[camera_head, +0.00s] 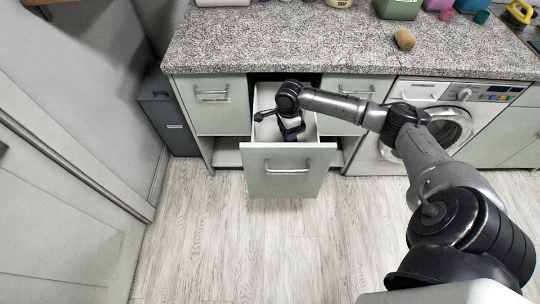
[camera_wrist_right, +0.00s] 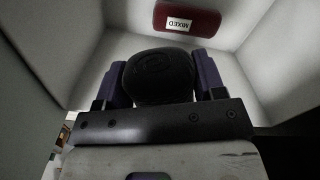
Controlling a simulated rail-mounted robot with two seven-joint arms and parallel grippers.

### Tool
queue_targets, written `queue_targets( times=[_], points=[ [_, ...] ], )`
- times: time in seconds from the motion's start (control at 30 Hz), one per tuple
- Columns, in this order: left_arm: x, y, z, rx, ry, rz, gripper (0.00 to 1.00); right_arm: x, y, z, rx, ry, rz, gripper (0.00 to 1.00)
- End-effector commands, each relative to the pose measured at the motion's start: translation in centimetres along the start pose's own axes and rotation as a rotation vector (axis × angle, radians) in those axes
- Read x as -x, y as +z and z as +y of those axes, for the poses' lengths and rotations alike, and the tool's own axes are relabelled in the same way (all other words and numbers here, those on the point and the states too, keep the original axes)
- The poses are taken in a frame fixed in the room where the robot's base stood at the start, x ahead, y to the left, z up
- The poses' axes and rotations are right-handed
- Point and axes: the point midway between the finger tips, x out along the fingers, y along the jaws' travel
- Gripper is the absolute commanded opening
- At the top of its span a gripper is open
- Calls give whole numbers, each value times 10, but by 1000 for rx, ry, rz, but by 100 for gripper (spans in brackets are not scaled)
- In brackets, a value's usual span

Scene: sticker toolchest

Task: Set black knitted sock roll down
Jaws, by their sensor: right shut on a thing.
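The black knitted sock roll (camera_wrist_right: 158,76) is between the two bluish fingers of my right gripper (camera_wrist_right: 160,84) in the right wrist view. The gripper is shut on it. In the head view my right gripper (camera_head: 291,133) points down inside the open drawer (camera_head: 288,172), and the sock roll cannot be made out there. Pale drawer walls surround the roll in the wrist view. I cannot tell whether the roll touches the drawer bottom. My left gripper is not in view.
A red patch (camera_wrist_right: 187,19) with a white label reading "MIXED" is on a pale drawer surface beyond the roll. The speckled countertop (camera_head: 270,45) overhangs behind the drawer. A brown roll (camera_head: 404,39) and several containers are on it. A washing machine (camera_head: 445,125) stands right.

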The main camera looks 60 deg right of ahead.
Motion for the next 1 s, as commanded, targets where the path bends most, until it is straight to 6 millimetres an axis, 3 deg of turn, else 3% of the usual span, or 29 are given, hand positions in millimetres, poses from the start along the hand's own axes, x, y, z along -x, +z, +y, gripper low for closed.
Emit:
queue_targets(
  times=[0.03, 0.3, 0.47, 0.8, 1.0],
  points=[
    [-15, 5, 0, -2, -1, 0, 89, -16, -1, 0, -1, 0, 2, 40],
    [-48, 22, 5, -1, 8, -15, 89, -49, -1, 0, 0, 0, 2, 40],
    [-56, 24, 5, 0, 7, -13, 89, -62, -1, 0, 0, 0, 1, 40],
    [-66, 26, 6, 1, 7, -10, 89, -112, -1, 0, 0, 1, 3, 40],
    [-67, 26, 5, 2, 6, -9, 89, -121, -1, 0, 0, 0, 2, 40]
  ],
)
